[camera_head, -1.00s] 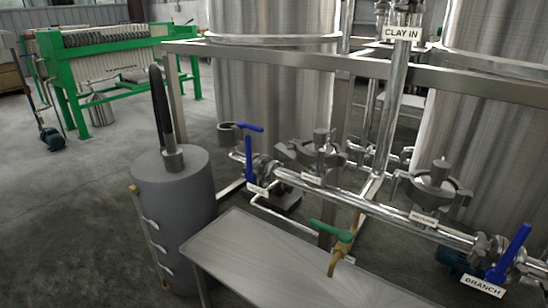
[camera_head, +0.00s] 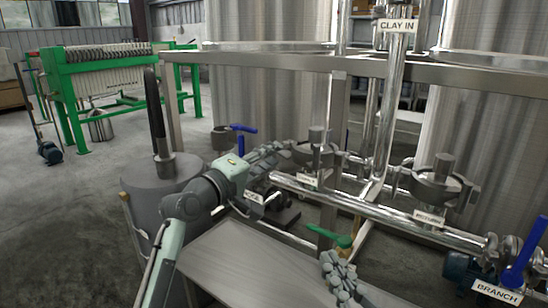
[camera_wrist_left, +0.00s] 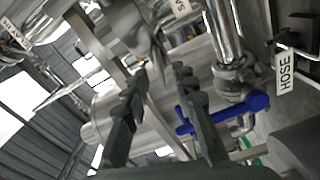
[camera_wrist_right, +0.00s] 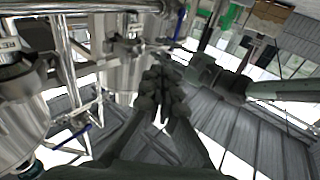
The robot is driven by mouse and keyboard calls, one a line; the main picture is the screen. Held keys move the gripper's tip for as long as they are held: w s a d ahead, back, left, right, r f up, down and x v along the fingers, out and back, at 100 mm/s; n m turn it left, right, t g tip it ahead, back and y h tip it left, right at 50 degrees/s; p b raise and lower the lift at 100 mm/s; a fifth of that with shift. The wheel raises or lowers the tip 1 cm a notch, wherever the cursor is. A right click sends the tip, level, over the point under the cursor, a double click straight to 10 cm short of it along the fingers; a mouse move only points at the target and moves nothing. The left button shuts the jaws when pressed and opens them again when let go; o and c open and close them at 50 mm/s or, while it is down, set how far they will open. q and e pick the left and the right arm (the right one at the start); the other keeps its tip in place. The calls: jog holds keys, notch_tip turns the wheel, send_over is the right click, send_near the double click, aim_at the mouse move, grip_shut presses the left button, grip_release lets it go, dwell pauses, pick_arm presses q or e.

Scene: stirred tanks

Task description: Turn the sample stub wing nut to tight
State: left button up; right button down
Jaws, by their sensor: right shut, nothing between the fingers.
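A steel clamp (camera_head: 316,152) sits on the left stub of the pipe manifold, above a small label (camera_head: 308,181) too small to read. My left gripper (camera_head: 283,150) is at the clamp's left side and hides its wing nut in the head view. In the left wrist view the fingers (camera_wrist_left: 160,68) are spread apart, with steel clamp parts (camera_wrist_left: 125,28) just beyond the tips. I cannot tell whether they touch. My right gripper (camera_head: 335,262) is low, over the metal bench, shut and empty. Its fingers (camera_wrist_right: 162,75) are together in the right wrist view.
A second clamp (camera_head: 440,185) stands farther right, and the blue BRANCH handle (camera_head: 524,250) is beyond it. A blue valve handle (camera_wrist_left: 225,112) is close beside my left fingers. A green tap handle (camera_head: 330,236) is just above my right gripper. The metal bench (camera_head: 240,258) is otherwise clear.

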pick_arm(q)
jog(key=shift+x, duration=0.95)
pick_arm(e)
jog(key=shift+s+a+r+t, duration=0.15)
jog(key=shift+r+t, duration=0.15)
jog(key=shift+r, duration=0.2)
pick_arm(q)
jog(key=shift+c, duration=0.5)
grip_shut()
